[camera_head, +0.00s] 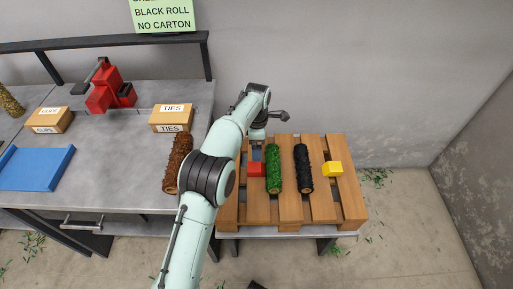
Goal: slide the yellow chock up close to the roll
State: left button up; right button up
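The yellow chock (333,169) sits on the wooden pallet (350,204), to the right of the black roll (304,169) with a small gap between them. A green roll (274,168) lies left of the black roll. A red chock (257,170) is at the green roll's left side, very close to it or touching. My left gripper (257,153) points down right at the red chock, far from the yellow one. Its fingertips are small and partly hidden, so I cannot tell whether they grip the red chock. My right gripper is not in view.
A grey workbench (110,165) on the left holds a brown roll (178,163), boxes labelled TIES (171,118) and CLIPS (49,120), a red device (108,90) and a blue tray (36,168). A green sign reads BLACK ROLL NO CARTON (162,14). The pallet's right side is clear.

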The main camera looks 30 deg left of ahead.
aim_at(330, 168)
jog(key=k+l, duration=0.85)
